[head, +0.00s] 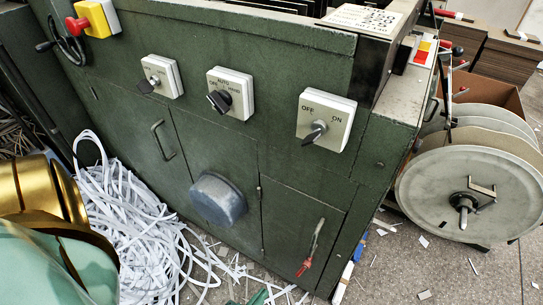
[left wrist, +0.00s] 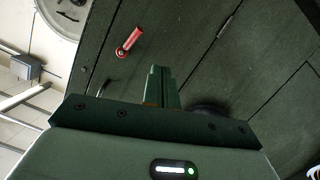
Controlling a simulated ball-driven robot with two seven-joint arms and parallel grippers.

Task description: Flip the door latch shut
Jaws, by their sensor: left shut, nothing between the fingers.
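The door latch (head: 313,247) is a lever with a red grip on the small lower-right door (head: 290,218) of the green cabinet. In the head view it hangs down, its red end low and slightly left. In the left wrist view its red grip (left wrist: 129,42) shows at upper left. My left gripper (left wrist: 158,72) has its green fingers together with nothing between them. They appear to the right of the red grip and apart from it. My left arm fills the lower left of the head view. My right gripper is not in view.
Three switches sit above, including an OFF/ON switch (head: 326,121). A round blue-grey knob (head: 218,198) protrudes left of the door. White paper strips (head: 130,225) pile at left. A large reel (head: 465,195) stands at right. Scraps lie on the floor.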

